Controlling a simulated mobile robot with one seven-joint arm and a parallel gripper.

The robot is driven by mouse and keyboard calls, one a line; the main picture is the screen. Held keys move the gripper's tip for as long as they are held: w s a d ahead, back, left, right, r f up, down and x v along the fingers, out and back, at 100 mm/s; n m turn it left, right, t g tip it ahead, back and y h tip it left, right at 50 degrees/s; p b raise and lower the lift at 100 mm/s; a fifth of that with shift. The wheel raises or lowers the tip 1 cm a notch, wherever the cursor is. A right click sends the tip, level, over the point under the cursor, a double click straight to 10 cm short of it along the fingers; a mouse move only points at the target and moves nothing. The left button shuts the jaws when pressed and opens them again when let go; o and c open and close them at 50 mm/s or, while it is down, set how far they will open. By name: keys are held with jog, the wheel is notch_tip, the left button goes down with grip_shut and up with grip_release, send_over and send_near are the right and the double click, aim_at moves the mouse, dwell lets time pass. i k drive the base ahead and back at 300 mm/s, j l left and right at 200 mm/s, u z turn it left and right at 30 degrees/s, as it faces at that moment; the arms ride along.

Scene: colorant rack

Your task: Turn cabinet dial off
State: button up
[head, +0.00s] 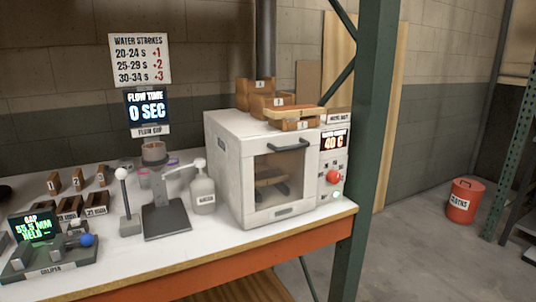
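The white cabinet (226,170) stands on the right part of the workbench. Its front door has a dark window (277,178) and a dark handle bar, and the door looks closed. To the right of the door is a control panel with a red dial (333,177). Small marks surround the dial, but they are too small to read. A red-digit display (334,141) above it seems to read 40 C. My gripper is not in view.
A green upright post (372,130) stands just right of the cabinet's panel. Wooden boxes (270,103) sit on the cabinet. A flow cup stand (165,218), a bottle (203,190) and a gauge (50,262) occupy the bench (215,250) to the left. A red bin (463,203) stands on open floor.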

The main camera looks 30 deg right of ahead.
aim_at(333, 176)
jog(key=k+l, duration=0.1)
jog(key=l, duration=1.25)
jog(key=z, duration=0.05)
